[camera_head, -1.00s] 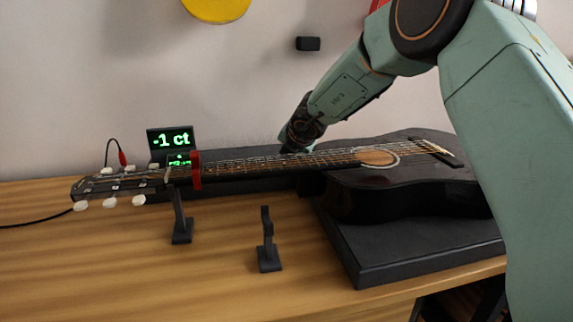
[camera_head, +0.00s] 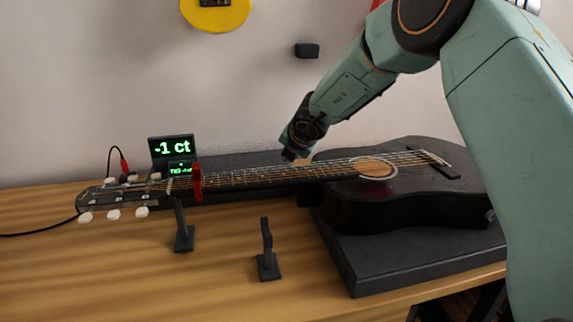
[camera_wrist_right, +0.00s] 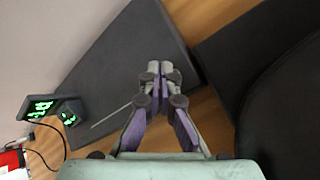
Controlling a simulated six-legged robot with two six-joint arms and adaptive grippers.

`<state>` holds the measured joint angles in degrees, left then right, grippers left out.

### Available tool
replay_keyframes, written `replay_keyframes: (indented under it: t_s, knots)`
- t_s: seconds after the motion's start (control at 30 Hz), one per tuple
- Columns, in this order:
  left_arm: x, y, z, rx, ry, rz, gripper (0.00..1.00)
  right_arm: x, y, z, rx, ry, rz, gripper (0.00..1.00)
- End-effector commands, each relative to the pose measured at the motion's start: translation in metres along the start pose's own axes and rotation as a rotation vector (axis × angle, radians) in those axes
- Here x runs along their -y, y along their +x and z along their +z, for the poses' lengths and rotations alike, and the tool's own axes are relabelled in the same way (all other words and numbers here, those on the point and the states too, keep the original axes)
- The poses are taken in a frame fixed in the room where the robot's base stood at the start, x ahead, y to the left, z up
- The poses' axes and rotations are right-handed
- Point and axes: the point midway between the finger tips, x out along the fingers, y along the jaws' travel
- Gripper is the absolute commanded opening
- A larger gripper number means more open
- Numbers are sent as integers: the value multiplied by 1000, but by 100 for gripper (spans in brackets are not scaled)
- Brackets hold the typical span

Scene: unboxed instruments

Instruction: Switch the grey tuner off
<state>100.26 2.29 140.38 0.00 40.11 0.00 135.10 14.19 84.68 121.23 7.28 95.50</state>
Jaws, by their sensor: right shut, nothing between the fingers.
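The tuner (camera_head: 171,148) stands on the table behind the guitar's headstock, in the left of the head view. Its dark screen is lit green and reads "-1 ct", with a smaller green readout (camera_head: 180,170) below. In the right wrist view the lit tuner (camera_wrist_right: 40,107) is at the left edge; a switch on it cannot be made out. My right gripper (camera_head: 292,157) is shut and empty, behind the guitar neck and well right of the tuner. Its closed fingertips show in the wrist view (camera_wrist_right: 160,68). My left gripper is not in view.
A dark guitar (camera_head: 345,205) lies on a black case (camera_head: 420,263), its neck pointing left with a red capo (camera_head: 197,181). Two small black stands (camera_head: 184,237) (camera_head: 268,262) are in front. A cable with a red plug (camera_head: 124,165) is beside the tuner. The front left table is clear.

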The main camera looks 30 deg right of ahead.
Motion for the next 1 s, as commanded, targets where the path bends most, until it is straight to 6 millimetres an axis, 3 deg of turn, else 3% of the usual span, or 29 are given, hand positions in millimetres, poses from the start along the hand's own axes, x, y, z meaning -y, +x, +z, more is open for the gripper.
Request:
replay_keyframes:
  t_s: [0.23,0.5,1.0]
  knots:
    - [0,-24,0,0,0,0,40,-14,-17,13,2,-1,4,0]
    - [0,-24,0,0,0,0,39,-14,-17,13,3,0,6,0]
    - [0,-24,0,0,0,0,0,-15,-17,14,4,0,7,0]
